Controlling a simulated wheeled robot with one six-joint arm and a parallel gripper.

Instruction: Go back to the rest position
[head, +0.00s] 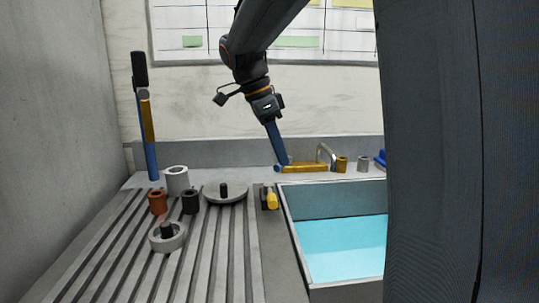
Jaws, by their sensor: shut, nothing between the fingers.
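My arm reaches down from the top of the head view. My gripper (282,162) is at its lower end, with blue fingers shut and nothing visible between them. The fingertips are close in the picture to a yellow bar (306,168) with a blue end, on the ledge behind the basin. I cannot tell whether they touch it. A tall upright thing with black, gold and blue parts (148,125) stands at the left back of the counter.
The basin (287,222) holds blue liquid. A white ring (177,180), brown cylinder (157,202), black block (190,201), round grey disc (226,194) and grey ring (160,243) stand on the ribbed counter (110,265). A yellow piece (272,199) lies beside the basin. A faucet (325,154) stands behind.

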